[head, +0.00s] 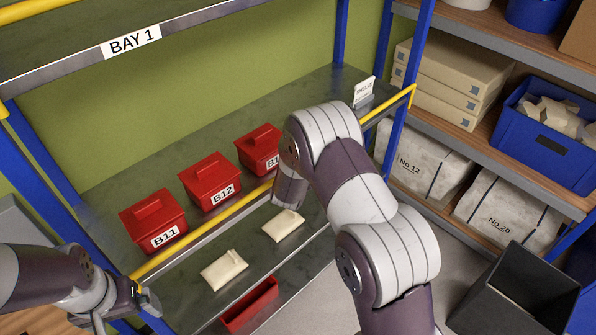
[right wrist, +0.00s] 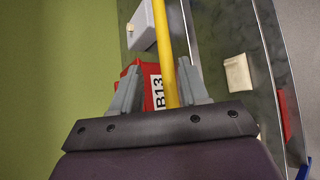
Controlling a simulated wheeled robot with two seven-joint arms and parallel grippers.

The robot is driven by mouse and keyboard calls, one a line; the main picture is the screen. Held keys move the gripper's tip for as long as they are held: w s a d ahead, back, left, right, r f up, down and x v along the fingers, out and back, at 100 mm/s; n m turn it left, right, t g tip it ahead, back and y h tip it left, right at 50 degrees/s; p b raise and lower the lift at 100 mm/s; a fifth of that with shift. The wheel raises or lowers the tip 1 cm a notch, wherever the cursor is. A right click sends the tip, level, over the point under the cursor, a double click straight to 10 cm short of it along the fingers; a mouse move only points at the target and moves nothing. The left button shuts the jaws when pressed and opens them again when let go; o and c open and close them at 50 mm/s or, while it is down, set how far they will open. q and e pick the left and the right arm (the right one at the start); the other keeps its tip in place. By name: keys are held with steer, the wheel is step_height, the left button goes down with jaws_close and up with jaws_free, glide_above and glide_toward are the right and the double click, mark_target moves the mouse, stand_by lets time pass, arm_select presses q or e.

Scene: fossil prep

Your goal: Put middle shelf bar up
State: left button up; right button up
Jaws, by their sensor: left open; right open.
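The yellow middle shelf bar (head: 215,226) runs along the front of the middle shelf (head: 105,195), from the left blue post to the right one. My right arm hides part of it in the head view. In the right wrist view the bar (right wrist: 163,45) passes between the fingers of my right gripper (right wrist: 160,70), which is open around it; contact cannot be told. The right gripper is hidden behind its arm in the head view. My left gripper (head: 148,300) is open near the bar's left end; whether it touches the bar is unclear.
Red boxes B11 (head: 153,222), B12 (head: 210,182) and B13 (head: 259,148) stand behind the bar. Two cream packets (head: 224,269) lie on the lower shelf. A white card (head: 364,91) stands at the shelf's right end. A black bin (head: 515,290) is at lower right.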

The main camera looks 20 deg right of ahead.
steer(key=b+v, duration=0.1)
steer(key=v, duration=0.8)
